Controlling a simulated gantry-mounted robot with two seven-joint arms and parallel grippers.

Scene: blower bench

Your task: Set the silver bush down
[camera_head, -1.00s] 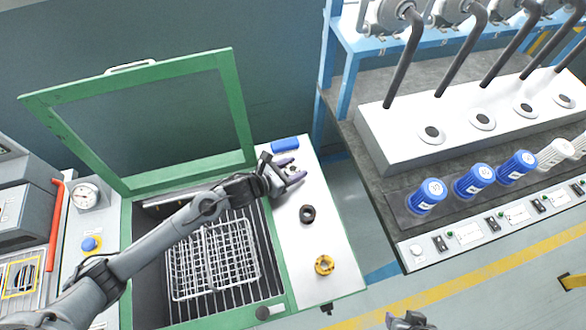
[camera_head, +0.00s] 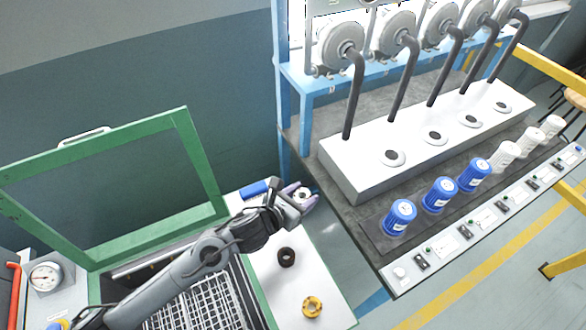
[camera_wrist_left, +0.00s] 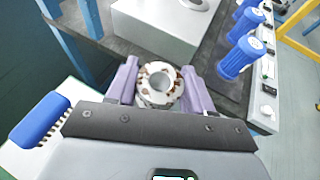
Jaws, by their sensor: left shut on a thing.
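My left gripper (camera_head: 303,198) is shut on the silver bush (camera_head: 302,194), a ring with a round hole and brown rust-like patches. In the left wrist view the silver bush (camera_wrist_left: 159,84) sits between the two purple fingers of the left gripper (camera_wrist_left: 160,86). In the head view they are past the white side panel's right edge, near the left edge of the blower bench. I cannot tell how high the bush is. My right gripper is not in view.
A dark ring (camera_head: 286,257) and a brass ring (camera_head: 312,307) lie on the white panel (camera_head: 292,283), with a blue brush (camera_head: 254,189) at its back. The blower bench's white box (camera_head: 365,168) and blue bottles (camera_head: 400,217) stand to the right. An open green lid (camera_head: 200,160) stands left.

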